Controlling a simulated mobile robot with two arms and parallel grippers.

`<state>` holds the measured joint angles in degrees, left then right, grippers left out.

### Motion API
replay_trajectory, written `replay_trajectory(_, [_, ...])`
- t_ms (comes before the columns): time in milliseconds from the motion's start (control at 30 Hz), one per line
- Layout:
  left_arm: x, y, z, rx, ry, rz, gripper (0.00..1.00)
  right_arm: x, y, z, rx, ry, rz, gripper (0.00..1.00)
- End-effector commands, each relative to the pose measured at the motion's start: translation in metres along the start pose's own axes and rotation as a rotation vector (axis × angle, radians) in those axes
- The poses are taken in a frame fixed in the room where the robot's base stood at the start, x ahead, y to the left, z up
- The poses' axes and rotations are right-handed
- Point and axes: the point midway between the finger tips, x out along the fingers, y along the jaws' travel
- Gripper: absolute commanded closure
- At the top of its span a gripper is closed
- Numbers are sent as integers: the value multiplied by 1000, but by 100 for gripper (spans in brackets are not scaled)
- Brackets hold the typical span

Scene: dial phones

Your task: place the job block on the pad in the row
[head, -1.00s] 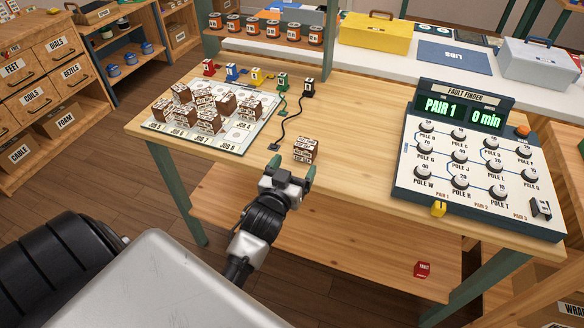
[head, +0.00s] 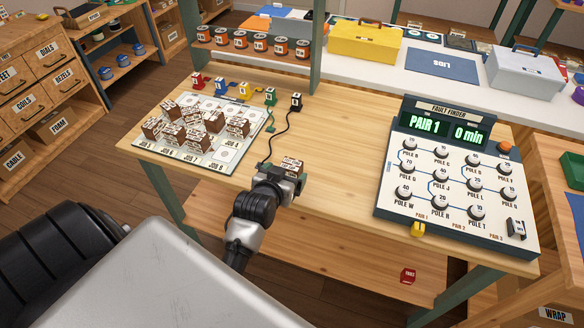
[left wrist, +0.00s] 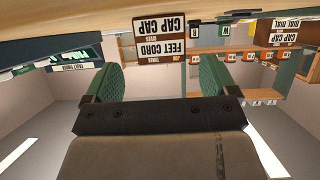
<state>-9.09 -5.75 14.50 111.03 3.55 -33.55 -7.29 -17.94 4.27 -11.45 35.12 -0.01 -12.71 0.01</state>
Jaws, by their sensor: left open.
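The job block (head: 291,163), brown with white printed labels, stands on the wooden table right of the job sheet, partly hidden behind my left gripper (head: 287,178). The left wrist view shows the block (left wrist: 159,42) ahead of and between the two green fingers of my left gripper (left wrist: 165,82), which are apart with a gap on each side. The white job sheet (head: 228,155) has rows of marked pads. Several similar blocks (head: 172,132) cover many of them; a few pads on its right side are bare. My right gripper is out of view.
The fault finder panel (head: 455,190) with several dials stands to the right. Small coloured clips (head: 245,90) line the table's back, and a dark cord (head: 287,135) runs from the black one towards the sheet. A red tag (head: 408,276) lies on the lower shelf.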

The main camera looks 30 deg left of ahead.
Motion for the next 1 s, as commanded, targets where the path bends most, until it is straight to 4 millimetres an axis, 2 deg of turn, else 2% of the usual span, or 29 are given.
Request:
replay_trajectory(100, [8, 0, -1, 0, 1, 0, 13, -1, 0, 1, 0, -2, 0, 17])
replay_trajectory(433, [50, -2, 0, -1, 1, 0, 13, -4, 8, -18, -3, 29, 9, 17])
replay_trajectory(733, [54, -2, 1, 0, 1, -1, 13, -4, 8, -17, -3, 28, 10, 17])
replay_trajectory(1000, [54, -2, 1, 0, 1, 0, 53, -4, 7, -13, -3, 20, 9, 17])
